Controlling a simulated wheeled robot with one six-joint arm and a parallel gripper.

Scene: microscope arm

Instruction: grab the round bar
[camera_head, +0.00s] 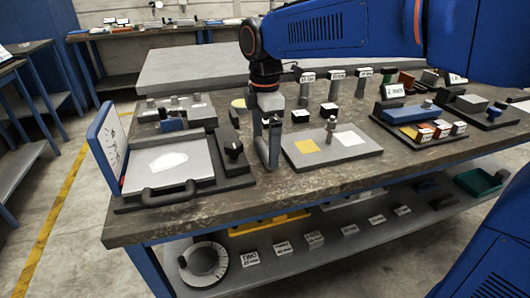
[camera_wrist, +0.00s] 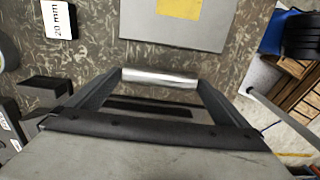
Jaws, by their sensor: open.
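The round bar (camera_wrist: 158,77) is a short, shiny silver cylinder, seen near the middle of the wrist view. It lies across the gap between the two dark fingertips of my gripper (camera_wrist: 160,80), one at each end of it. The jaws are open. Whether the fingertips touch the bar's ends, I cannot tell. In the head view my gripper (camera_head: 268,163) points down, low over the bench between the grey plate and a black knob block. I cannot make out the bar clearly there, among the fingers.
The grey plate (camera_head: 350,152) with yellow and white patches and an upright pin stands close on the right. A black knob block (camera_head: 232,152) and a handled tray (camera_head: 205,183) stand on the left. A 20 mm label block (camera_wrist: 58,20) is nearby. The bench front edge is close.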

